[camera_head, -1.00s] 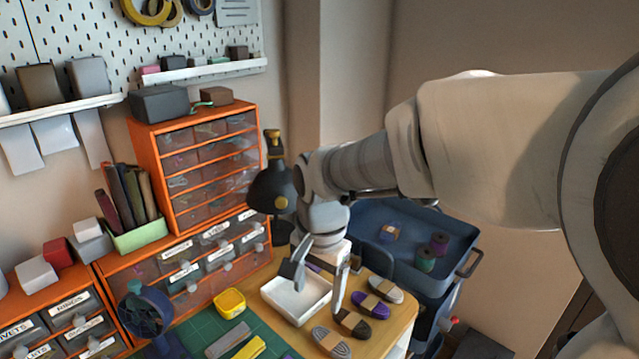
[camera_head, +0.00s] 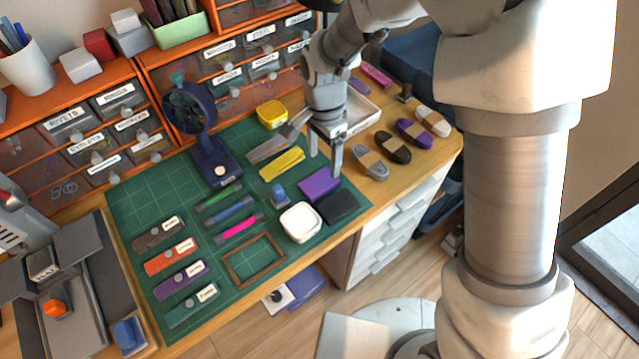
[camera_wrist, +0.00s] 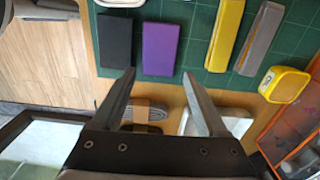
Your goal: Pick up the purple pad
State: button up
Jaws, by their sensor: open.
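The purple pad (camera_head: 319,184) lies flat on the green cutting mat (camera_head: 135,205), near its front right corner. A black pad (camera_head: 341,207) lies beside it on the front side. My gripper (camera_head: 325,164) is open and empty, its fingers pointing down just behind the purple pad in the head view. In the wrist view, the purple pad (camera_wrist: 160,48) lies ahead of the open fingertips (camera_wrist: 158,73), roughly centred between them. The black pad (camera_wrist: 114,40) is to its left there. The pad is mostly uncovered; the exact height of the fingertips above the mat is unclear.
A white square dish (camera_head: 300,222) and a small blue item (camera_head: 278,195) stand left of the pads. Yellow (camera_head: 283,164) and grey bars lie behind. A desk fan (camera_head: 205,125) stands farther left.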

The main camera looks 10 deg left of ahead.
aim_at(323, 179)
notch_tip(323, 179, down, 6)
jog(key=shift+s+f+b, duration=0.1)
jog(key=shift+f+b, duration=0.15)
jog(key=shift+b, duration=0.55)
jog(key=shift+r, duration=0.1)
jog(key=shift+c, duration=0.2)
jog(key=c, duration=1)
jog(key=shift+r, duration=0.5)
notch_tip(323, 179, up, 4)
jog(key=shift+d+f+p, duration=0.1)
jog(key=shift+d+p, duration=0.05)
jog(key=shift+p, duration=0.6)
jog(key=s+d+r+p, duration=0.2)
jog(key=s+d+r, duration=0.35)
jog(key=d, duration=0.45)
jog(key=w+d+r+n+p, duration=0.1)
jog(key=w+d+n+p, duration=0.1)
jog(key=w+d+p, duration=0.1)
jog(key=w+d+r+n+p, duration=0.2)
jog(key=w+d+n+p, duration=0.1)
jog(key=w+d, duration=0.1)
jog(key=w+d+r+n+p, duration=0.1)
jog(key=w+d+n+p, duration=0.1)
jog(key=d, duration=0.4)
jog(key=shift+w+d+r+n+p, duration=0.1)
jog(key=shift+w+r+n+p, duration=0.3)
jog(key=shift+w+p, duration=0.4)
